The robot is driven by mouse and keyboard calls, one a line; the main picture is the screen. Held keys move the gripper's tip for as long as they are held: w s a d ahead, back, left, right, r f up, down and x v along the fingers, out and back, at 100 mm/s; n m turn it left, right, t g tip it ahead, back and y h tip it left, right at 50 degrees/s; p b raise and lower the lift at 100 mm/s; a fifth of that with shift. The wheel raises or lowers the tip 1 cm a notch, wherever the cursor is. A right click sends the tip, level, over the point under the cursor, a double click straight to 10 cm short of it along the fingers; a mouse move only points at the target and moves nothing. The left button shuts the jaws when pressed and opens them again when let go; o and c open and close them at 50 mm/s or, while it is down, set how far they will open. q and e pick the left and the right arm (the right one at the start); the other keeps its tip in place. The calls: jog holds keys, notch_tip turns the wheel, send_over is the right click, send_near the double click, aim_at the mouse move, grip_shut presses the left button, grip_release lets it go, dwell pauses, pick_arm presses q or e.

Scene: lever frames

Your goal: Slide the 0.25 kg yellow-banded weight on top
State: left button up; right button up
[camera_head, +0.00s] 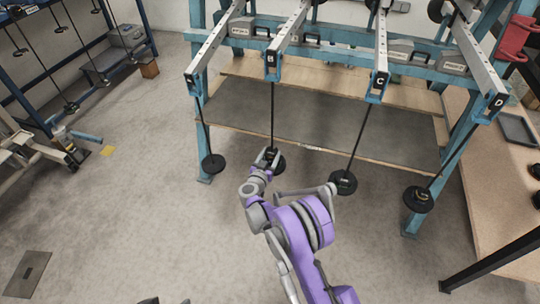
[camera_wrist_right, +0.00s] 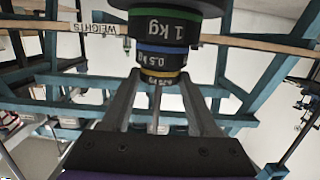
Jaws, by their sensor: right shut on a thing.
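My right gripper (camera_head: 268,160) is at the lower end of the rod hanging from lever B (camera_head: 271,60). In the right wrist view its fingers (camera_wrist_right: 158,82) are shut on the yellow-banded weight (camera_wrist_right: 160,77), whose label is partly hidden. That weight sits against the blue-banded 0.5 kg weight (camera_wrist_right: 160,62), with the green-banded 1 kg weight (camera_wrist_right: 165,27) beyond it. A thin rod (camera_wrist_right: 155,112) shows between the fingers. In the head view the weights (camera_head: 279,165) are partly hidden by the gripper. Small grey parts at the bottom edge may be my left gripper; its jaws cannot be made out.
Hangers with dark weights hang from lever A (camera_head: 214,165), lever C (camera_head: 343,182) and lever D (camera_head: 417,199). The blue frame (camera_head: 455,165) stands around them. A wooden table (camera_head: 490,200) is at the right. The floor at front left is clear apart from a dark plate (camera_head: 28,273).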

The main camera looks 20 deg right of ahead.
jog(key=o, duration=1.4)
jog(key=shift+s, duration=0.1)
jog(key=v, duration=0.7)
dwell(0.4)
